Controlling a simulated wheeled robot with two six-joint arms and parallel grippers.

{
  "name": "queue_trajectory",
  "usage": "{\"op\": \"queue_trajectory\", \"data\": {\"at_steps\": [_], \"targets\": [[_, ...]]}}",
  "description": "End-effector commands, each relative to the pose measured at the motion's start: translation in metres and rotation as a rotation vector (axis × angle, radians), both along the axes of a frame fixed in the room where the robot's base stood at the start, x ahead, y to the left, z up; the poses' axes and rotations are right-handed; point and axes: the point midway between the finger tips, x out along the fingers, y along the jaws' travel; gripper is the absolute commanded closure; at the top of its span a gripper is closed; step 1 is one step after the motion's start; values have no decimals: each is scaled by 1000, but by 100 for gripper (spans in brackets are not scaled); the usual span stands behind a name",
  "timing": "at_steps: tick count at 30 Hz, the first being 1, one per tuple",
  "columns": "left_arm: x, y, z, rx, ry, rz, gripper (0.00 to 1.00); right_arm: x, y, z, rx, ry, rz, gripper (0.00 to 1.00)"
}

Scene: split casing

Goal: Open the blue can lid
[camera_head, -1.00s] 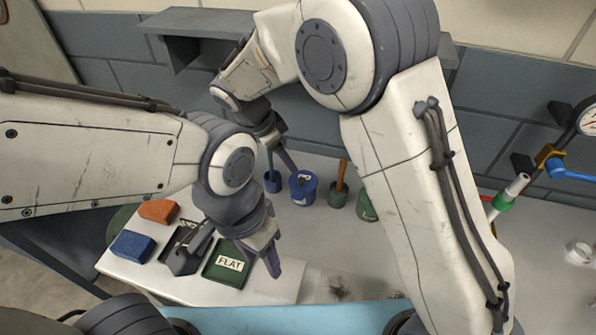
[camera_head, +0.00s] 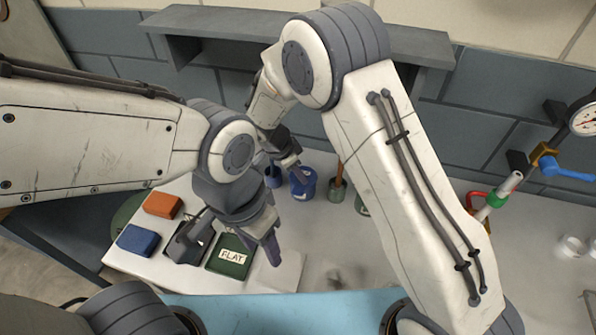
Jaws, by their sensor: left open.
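The blue can (camera_head: 305,190) stands on the white worktop in the middle of the head view. Its top is partly hidden by my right gripper (camera_head: 292,168), so I cannot see whether the lid is on or raised. The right gripper's fingers reach down at the can's upper left; whether they touch it or how far apart they are cannot be made out. My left gripper (camera_head: 270,243) is open and empty, in front of the can and beside the green FLAT tray.
Left of the can is a smaller blue cup (camera_head: 273,178); right of it is a green cup (camera_head: 337,189) with a wooden handle. Orange (camera_head: 162,205) and blue (camera_head: 137,240) blocks and the green FLAT tray (camera_head: 229,262) lie at left. A pipe with a red-handled valve (camera_head: 480,205) stands at right.

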Motion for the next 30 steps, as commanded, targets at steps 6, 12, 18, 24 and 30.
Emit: {"op": "queue_trajectory", "data": {"at_steps": [6,12,18,24,30], "targets": [[0,0,0,0,0,0,50,0,0,0,0,0,0,100],[0,0,0,0,0,0,50,0,0,1,0,-1,0,100],[0,0,0,0,0,0,50,0,1,1,0,-1,0,100],[0,0,0,0,0,0,50,0,1,1,0,-1,0,100],[0,0,0,0,0,0,50,0,1,1,0,-1,0,100]]}}
